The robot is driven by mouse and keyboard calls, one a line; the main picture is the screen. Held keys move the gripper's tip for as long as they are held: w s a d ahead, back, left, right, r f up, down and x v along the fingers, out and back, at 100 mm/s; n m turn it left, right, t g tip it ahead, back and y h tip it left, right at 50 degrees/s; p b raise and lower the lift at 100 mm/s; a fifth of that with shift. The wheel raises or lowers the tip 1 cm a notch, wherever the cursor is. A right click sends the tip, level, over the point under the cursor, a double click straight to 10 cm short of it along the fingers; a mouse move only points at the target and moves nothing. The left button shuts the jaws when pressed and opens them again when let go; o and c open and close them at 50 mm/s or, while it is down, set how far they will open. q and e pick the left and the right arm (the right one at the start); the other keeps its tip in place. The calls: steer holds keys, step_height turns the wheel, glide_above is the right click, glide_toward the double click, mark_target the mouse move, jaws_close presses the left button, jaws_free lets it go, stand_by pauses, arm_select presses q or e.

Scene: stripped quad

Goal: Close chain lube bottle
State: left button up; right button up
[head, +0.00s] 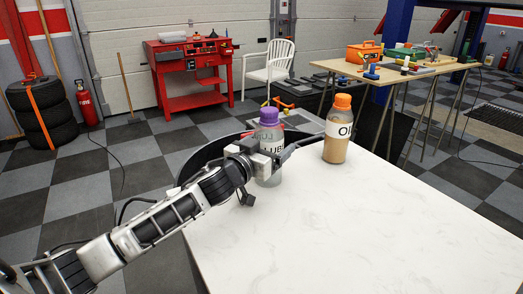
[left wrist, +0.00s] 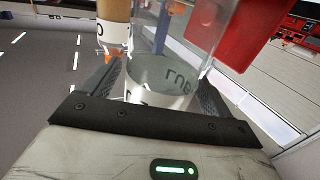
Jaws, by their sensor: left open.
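The chain lube bottle (head: 270,172) is clear with a white label and stands upright on the white table. Its purple cap (head: 269,117) sits on top; whether it is tight I cannot tell. My left gripper (head: 285,156) is open at the bottle's body, below the cap, with a dark finger reaching past the bottle. In the left wrist view the clear bottle (left wrist: 165,75) stands between the two spread fingers, with its label partly showing. Contact with the fingers is unclear, and the cap is out of that view. My right gripper is not in view.
A brown oil bottle (head: 336,148) with an orange cap stands right of the lube bottle. A black rounded thing (head: 203,157) lies at the table's far left. The white table (head: 350,230) is clear in front. A wooden workbench with tools (head: 395,70) stands behind.

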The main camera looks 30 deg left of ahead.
arm_select(q)
steer(key=s+a+b, duration=0.1)
steer(key=s, duration=1.1)
steer(key=shift+r+b, duration=0.15)
steer(key=shift+b, duration=0.2)
